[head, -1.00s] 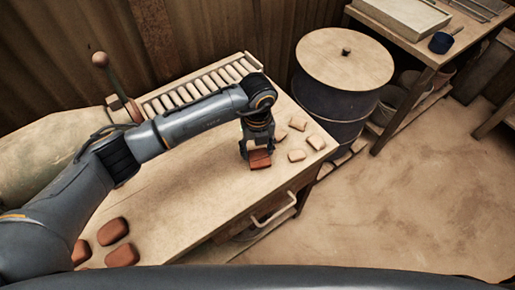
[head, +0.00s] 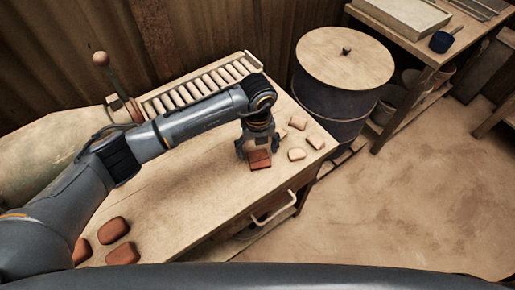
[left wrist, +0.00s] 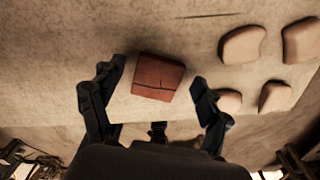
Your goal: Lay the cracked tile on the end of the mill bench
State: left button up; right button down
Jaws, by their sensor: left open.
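The cracked tile (head: 259,159) is a red-brown block with a dark crack line across it. It lies flat on the mill bench (head: 200,180), towards its right end and near the front edge. In the left wrist view the tile (left wrist: 158,73) sits between the spread fingers, with a gap on both sides. My left gripper (head: 258,150) is open, pointing down over the tile, and the gripper (left wrist: 157,80) holds nothing. My right gripper is not in view.
Several pale tiles (head: 297,154) lie at the bench's right end, close to the gripper. A roller rack (head: 198,85) runs along the back edge. Reddish clay lumps (head: 113,230) lie at the near left. A lidded drum (head: 340,105) stands beyond the right end.

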aim_at(258, 154)
pick_arm(q)
notch_tip(258, 154, up, 12)
jog(key=b, duration=0.1)
jog(key=shift+f, duration=0.2)
